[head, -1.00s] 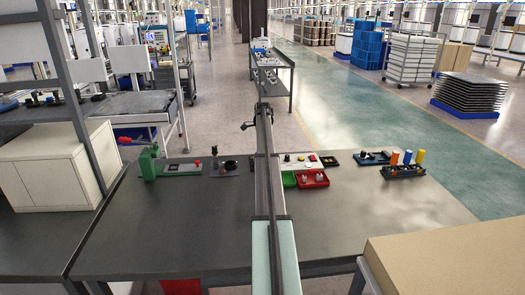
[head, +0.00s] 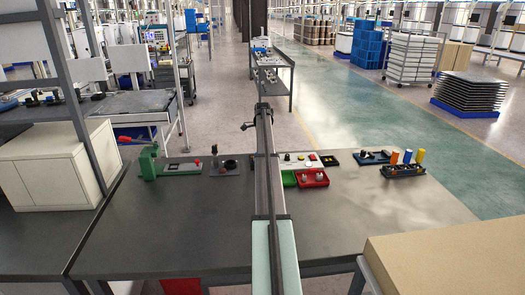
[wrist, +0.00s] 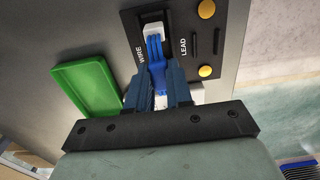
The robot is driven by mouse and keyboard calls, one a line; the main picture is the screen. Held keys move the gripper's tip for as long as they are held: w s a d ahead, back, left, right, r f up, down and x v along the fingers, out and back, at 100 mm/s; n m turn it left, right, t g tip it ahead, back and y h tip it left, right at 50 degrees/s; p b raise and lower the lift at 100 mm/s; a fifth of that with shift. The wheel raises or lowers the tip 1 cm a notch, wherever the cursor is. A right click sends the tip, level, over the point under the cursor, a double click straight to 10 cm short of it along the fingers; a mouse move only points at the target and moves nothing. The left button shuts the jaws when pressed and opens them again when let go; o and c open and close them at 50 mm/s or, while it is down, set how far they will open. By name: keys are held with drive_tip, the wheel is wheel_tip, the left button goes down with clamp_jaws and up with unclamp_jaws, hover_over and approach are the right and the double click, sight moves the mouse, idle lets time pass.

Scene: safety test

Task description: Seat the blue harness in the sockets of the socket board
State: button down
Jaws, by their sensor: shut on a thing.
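In the wrist view the dark socket board (wrist: 219,40) lies beyond my gripper, with printed WIRE and LEAD labels and two round yellow knobs. My gripper (wrist: 160,70) has blue fingers shut on the blue harness (wrist: 155,47). The harness's far end has a white connector (wrist: 152,25) over the WIRE side of the board; I cannot tell whether it is in a socket. Another white part shows beside the right finger, partly hidden. A narrow dark slot lies next to the LEAD label. In the head view my arm hides the gripper and harness.
A green tray (wrist: 88,83) lies left of the board in the wrist view. In the head view a red bin (head: 312,178), a rack with coloured cylinders (head: 403,170) and a green fixture (head: 148,163) stand on the table. The table's near part (head: 170,235) is clear.

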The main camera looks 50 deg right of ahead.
drive_tip(key=shift+f, duration=0.5)
idle(0.3)
drive_tip(key=c, duration=0.5)
unclamp_jaws()
drive_tip(key=shift+c, duration=0.2)
drive_tip(key=shift+r, duration=0.1)
drive_tip(key=shift+r, duration=3.4)
